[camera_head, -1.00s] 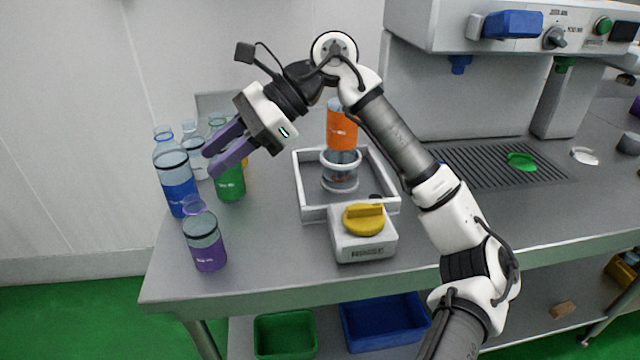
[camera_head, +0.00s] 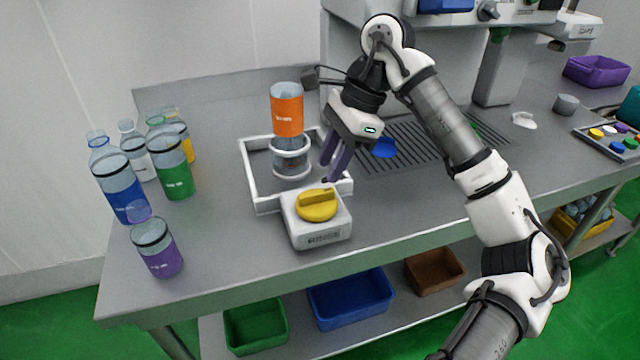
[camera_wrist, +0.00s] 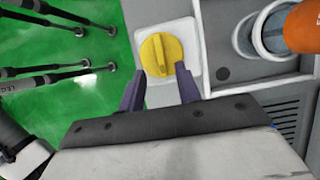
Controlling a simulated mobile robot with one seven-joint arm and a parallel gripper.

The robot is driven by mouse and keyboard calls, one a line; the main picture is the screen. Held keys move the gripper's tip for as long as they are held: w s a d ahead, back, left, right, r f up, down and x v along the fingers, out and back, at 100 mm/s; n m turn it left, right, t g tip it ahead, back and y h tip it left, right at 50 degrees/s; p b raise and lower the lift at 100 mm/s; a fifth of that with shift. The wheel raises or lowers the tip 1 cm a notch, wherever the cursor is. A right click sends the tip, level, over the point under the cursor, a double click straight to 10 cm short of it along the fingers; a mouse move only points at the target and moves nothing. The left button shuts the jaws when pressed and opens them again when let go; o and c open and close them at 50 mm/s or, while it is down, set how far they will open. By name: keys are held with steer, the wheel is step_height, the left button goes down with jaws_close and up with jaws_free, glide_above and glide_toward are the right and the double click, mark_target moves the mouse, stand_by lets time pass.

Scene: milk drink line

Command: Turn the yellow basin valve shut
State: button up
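The yellow basin valve (camera_head: 317,205) is a round knob with a raised bar handle, on a white box (camera_head: 318,232) at the front of the basin (camera_head: 262,202). In the head view its bar runs roughly left to right. In the wrist view the yellow valve (camera_wrist: 161,54) lies ahead of the fingertips, with its bar pointing roughly along the fingers. My gripper (camera_head: 329,172) has two purple fingers, pointing down just behind and right of the valve. In the wrist view my gripper (camera_wrist: 157,82) is open and empty, its fingers apart and clear of the knob.
Blue (camera_head: 121,185), green (camera_head: 174,170) and purple (camera_head: 157,249) bottles stand at the left. The counter front (camera_head: 215,275) is clear.

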mark_target(317, 192)
steer(key=x, duration=0.6)
steer(key=shift+p, duration=0.4)
steer(key=shift+c, duration=0.3)
jaws_close()
